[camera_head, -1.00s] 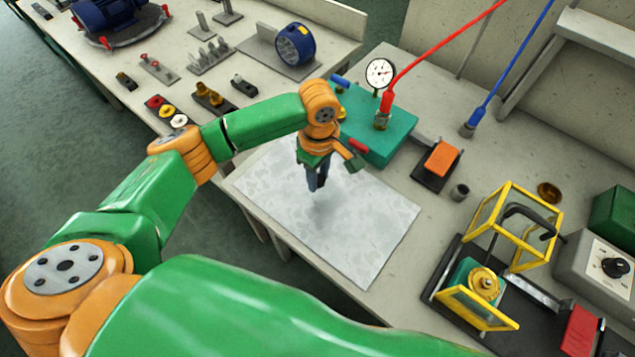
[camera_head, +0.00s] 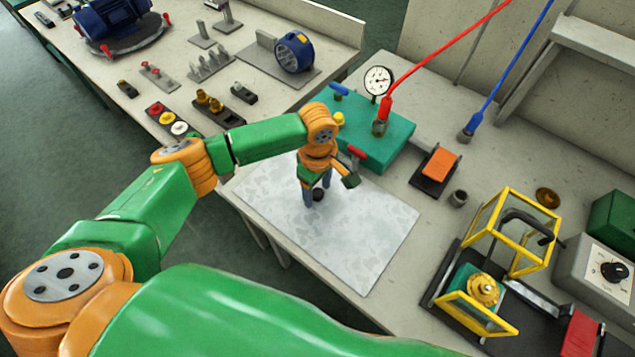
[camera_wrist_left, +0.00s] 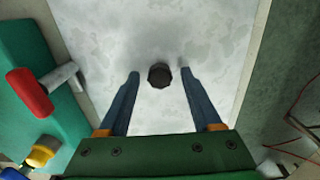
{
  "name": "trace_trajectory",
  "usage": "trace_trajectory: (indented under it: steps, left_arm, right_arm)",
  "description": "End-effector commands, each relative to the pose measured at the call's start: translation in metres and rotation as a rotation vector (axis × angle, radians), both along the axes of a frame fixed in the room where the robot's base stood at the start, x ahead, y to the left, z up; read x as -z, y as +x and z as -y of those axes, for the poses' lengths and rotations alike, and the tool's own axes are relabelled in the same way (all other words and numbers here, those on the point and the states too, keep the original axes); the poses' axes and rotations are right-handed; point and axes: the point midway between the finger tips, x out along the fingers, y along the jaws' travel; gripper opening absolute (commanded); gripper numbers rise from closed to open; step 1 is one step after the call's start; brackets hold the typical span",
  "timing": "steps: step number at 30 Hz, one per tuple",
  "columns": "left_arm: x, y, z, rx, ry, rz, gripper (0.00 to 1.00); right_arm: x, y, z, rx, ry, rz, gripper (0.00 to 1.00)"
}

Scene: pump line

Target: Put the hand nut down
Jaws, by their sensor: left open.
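The hand nut (camera_wrist_left: 159,75) is a small dark knob. In the left wrist view it sits on the pale mottled sheet (camera_wrist_left: 215,35), between the fingertips of my left gripper (camera_wrist_left: 159,73), with a gap on each side. In the head view the hand nut (camera_head: 318,194) shows as a dark spot on the sheet (camera_head: 365,235), low between the fingers. My left gripper (camera_head: 316,198) is open and points down around the nut. My right gripper does not show.
A teal block (camera_head: 385,140) with a red-handled valve (camera_head: 358,152), a gauge (camera_head: 379,80) and a red hose stands just behind the sheet. The sheet's front right is clear.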

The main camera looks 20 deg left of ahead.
Motion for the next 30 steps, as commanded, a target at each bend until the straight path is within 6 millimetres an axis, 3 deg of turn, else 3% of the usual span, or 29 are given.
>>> trace_trajectory:
  steps: [9,13,18,30]
  left_arm:
    - [-0.082,0.001,0.001,0.000,-0.005,0.006,0.65]
    - [-0.107,0.001,0.001,-0.001,-0.003,0.002,0.65]
    - [-0.118,0.000,0.001,-0.001,-0.002,-0.001,0.65]
    - [-0.118,0.000,0.001,-0.001,-0.002,-0.001,0.65]
  right_arm:
    - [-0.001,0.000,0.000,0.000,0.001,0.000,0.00]
    - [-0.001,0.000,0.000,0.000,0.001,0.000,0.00]
    - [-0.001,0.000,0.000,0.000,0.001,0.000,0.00]
    - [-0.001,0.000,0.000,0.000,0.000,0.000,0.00]
